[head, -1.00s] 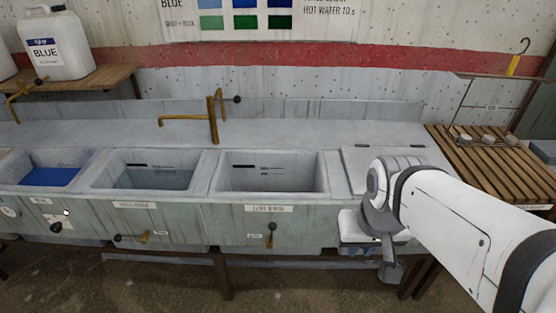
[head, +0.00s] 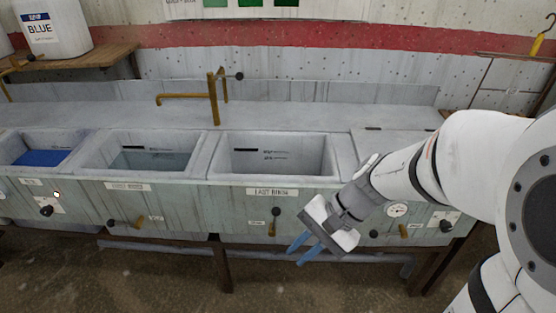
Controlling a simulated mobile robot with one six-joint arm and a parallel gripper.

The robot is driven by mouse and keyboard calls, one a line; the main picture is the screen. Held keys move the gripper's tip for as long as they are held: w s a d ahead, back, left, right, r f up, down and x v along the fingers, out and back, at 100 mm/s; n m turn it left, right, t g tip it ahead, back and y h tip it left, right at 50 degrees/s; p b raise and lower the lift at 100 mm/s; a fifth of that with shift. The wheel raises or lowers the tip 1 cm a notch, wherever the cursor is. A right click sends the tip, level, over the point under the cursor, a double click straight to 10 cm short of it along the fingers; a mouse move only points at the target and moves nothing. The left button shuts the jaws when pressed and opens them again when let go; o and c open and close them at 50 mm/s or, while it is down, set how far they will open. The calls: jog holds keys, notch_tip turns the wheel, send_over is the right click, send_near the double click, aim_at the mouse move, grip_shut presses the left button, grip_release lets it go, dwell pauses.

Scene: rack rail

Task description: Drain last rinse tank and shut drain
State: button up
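The last rinse tank (head: 300,143) is the pale basin at centre, labelled on its front; its walls show level marks and I see no water in it, though the bottom is partly hidden. Its brass drain lever (head: 272,228) is on the front panel under the label and points straight up and down. My gripper (head: 299,254) is in front of the panel, just right of and below that lever, pointing down and left. Its two blue fingers are apart with nothing between them. It does not appear to touch the lever.
The tank to the left (head: 150,157) holds greyish water and has its own brass lever (head: 130,223) set sideways. A blue-filled tank (head: 40,157) is further left. A brass tap (head: 213,98) stands behind. Right of my gripper are a dial (head: 397,210) and another lever (head: 404,231).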

jog(key=w+a+f+m+y+b, duration=0.4)
jog(key=w+f+m+y, duration=0.1)
jog(key=f, duration=0.2)
jog(key=m+t+y+b, duration=0.2)
jog(key=m+t+b, duration=0.8)
jog(key=m+t, duration=0.3)
send_near(275, 218)
jog(key=w+a+m, duration=0.1)
jog(key=w+a, duration=0.1)
jog(key=w, duration=0.1)
jog(key=shift+g, duration=0.4)
jog(key=shift+b+x, duration=0.3)
jog(key=shift+x, duration=3.25)
jog(key=shift+s+a+f, duration=0.1)
jog(key=shift+s, duration=0.1)
grip_shut()
